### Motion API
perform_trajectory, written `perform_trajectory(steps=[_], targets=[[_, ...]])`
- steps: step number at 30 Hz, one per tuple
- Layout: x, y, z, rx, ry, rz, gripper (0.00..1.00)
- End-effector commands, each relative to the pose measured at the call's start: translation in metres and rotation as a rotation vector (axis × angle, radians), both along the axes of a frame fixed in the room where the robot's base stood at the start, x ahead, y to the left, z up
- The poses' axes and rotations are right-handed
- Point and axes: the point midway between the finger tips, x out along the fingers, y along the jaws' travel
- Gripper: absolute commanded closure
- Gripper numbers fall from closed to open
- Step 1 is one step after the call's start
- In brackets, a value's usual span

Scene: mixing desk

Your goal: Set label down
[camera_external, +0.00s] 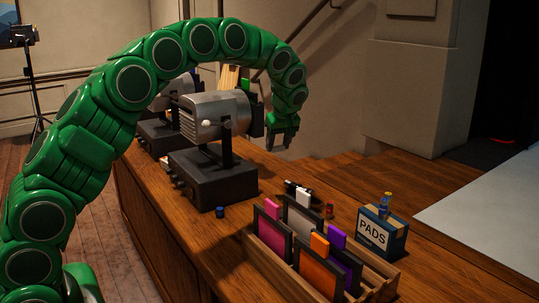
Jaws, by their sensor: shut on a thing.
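My gripper (284,138) hangs from the end of the green arm, above the far right side of the desk and right of the dark projector-like lamp. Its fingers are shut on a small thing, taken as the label. Only a small pale patch shows between the fingertips, too small to make out its shape or any writing. The gripper is in the air, clear of the wooden desk top (240,228).
Two grey lamps on black bases, the nearer one (215,178), stand along the desk. A wooden rack (378,279) holds several coloured frames. A blue PADS box (383,234) stands right of it. Small bottles (329,211) and a small blue cap (220,212) are nearby.

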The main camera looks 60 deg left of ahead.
Motion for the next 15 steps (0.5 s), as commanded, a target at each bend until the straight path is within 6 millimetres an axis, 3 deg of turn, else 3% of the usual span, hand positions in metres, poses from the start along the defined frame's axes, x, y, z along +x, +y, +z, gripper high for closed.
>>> perform_trajectory(steps=[6, 13, 15], targets=[[-0.018, 0.048, -0.003, -0.001, 0.004, 0.132, 0.79], [-0.030, 0.078, -0.004, 0.000, 0.002, 0.213, 0.79], [-0.030, 0.076, -0.015, -0.001, 0.007, 0.211, 0.79]])
